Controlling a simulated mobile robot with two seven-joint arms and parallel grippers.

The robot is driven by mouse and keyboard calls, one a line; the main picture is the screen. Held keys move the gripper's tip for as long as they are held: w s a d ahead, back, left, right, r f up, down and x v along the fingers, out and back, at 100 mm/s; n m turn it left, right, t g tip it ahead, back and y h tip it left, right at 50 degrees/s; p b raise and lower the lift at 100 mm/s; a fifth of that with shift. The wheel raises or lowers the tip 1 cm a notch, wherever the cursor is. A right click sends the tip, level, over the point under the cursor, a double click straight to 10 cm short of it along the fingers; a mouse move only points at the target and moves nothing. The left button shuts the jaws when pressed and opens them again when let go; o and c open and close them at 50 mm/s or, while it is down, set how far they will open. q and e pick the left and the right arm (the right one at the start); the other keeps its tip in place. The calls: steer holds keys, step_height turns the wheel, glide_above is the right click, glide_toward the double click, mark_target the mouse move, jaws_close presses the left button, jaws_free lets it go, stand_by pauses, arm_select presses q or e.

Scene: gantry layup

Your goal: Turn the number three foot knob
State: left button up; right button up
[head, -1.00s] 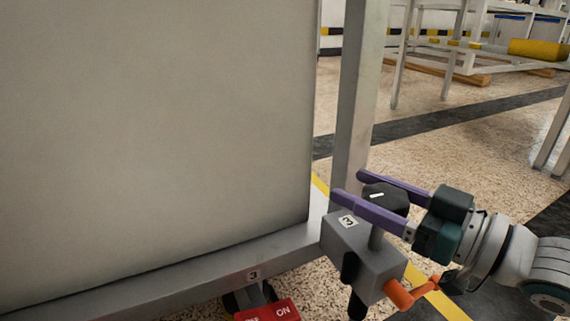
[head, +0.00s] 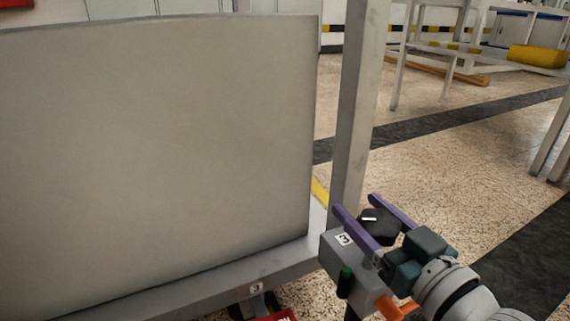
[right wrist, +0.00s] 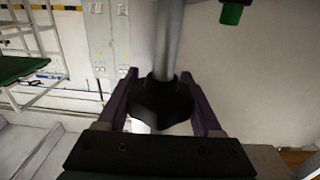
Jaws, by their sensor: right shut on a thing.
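The number three foot knob (head: 384,230) is a black lobed knob with a white mark on top. It sits above a grey block (head: 336,259) labelled 3 beside the frame's upright post. My right gripper (head: 355,204) is shut on it, with one purple finger along each side. In the right wrist view, the knob (right wrist: 160,108) sits between the fingers (right wrist: 159,77) on a grey shaft. A small indicator on the block (head: 345,275) shows green at its top. An orange lever (head: 393,306) is low on the block, partly hidden by my wrist. My left gripper is not in view.
A large pale panel (head: 170,150) stands on the grey frame rail (head: 200,292) at the left. The upright post (head: 357,110) rises close behind the knob. A red part (head: 275,316) shows under the rail.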

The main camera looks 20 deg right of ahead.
mark_target(388, 239)
steer(key=shift+d+r+m+h+p, duration=0.15)
steer(key=shift+m+h+p, duration=0.1)
steer(key=shift+m+h, duration=0.55)
steer(key=shift+d+f+m+h+p, duration=0.15)
steer(key=shift+m+h, duration=0.25)
steer(key=shift+h, duration=0.7)
steer(key=shift+r+h, duration=0.15)
steer(key=shift+h, duration=0.15)
steer(key=o, duration=1.4)
steer(key=shift+c, duration=0.2)
steer(key=shift+s, duration=0.15)
steer(key=shift+s+p, duration=0.3)
steer(key=shift+p, duration=0.1)
steer(key=s+p, duration=0.1)
steer(key=s, duration=0.2)
steer(key=s+a+p, duration=0.1)
steer(key=s, duration=0.2)
steer(key=s+p, duration=0.1)
steer(key=s, duration=0.2)
steer(key=shift+a, duration=0.4)
